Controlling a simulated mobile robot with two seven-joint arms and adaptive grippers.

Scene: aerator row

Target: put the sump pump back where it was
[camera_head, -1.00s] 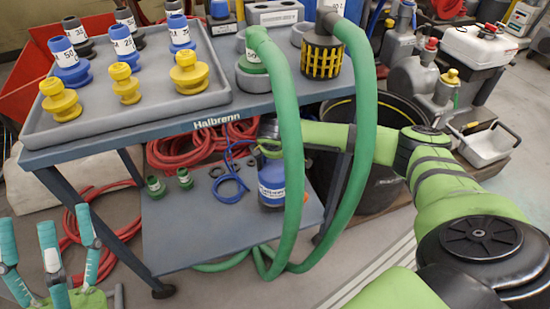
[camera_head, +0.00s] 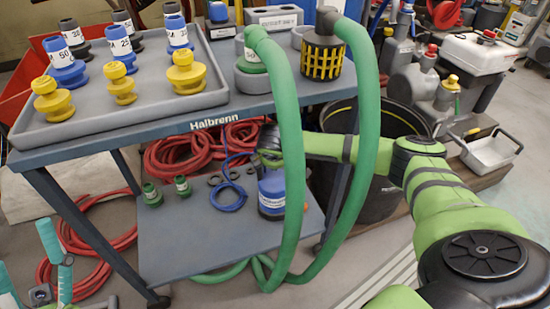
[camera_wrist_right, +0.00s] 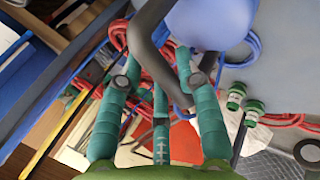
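The sump pump, a blue cylinder with a pale label (camera_head: 271,190), stands upright on the cart's lower shelf, partly behind a green hose. In the right wrist view its blue body (camera_wrist_right: 212,22) fills the top, with its dark bent handle (camera_wrist_right: 150,48) in front. My right gripper (camera_head: 266,152) is at the pump's top, reached from the right behind the hoses. In the wrist view the right gripper's (camera_wrist_right: 157,68) teal fingers are spread on both sides of the handle, not visibly closed on it. My left gripper (camera_head: 38,262) is at the lower left, apart-fingered, empty and partly cut off.
The green hoses (camera_head: 366,130) hang in front of my right forearm. Green fittings (camera_head: 167,190), blue cable (camera_head: 228,194) and red hose (camera_head: 205,148) lie by the pump. A black bin (camera_head: 382,185) stands to the right. The shelf's front (camera_head: 195,245) is clear.

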